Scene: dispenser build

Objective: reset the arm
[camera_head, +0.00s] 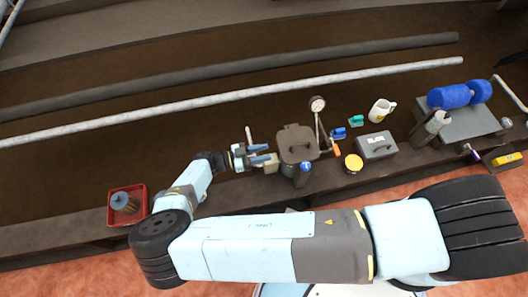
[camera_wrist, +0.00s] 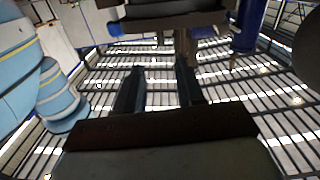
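My gripper (camera_head: 267,153) is at the middle of the bench in the head view, at the left side of a grey-brown lidded container (camera_head: 298,143). Its two fingers point right, toward the container. In the wrist view the fingers of my gripper (camera_wrist: 160,72) stand apart with nothing between them. A small olive block (camera_head: 271,163) shows by the fingertips; I cannot tell whether it touches them. My arm reaches across the front of the head view and bends back to the bench at the left.
A red tray (camera_head: 113,214) holding a dark cylinder (camera_head: 124,202) stands left. The bench between tray and gripper looks mostly clear.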

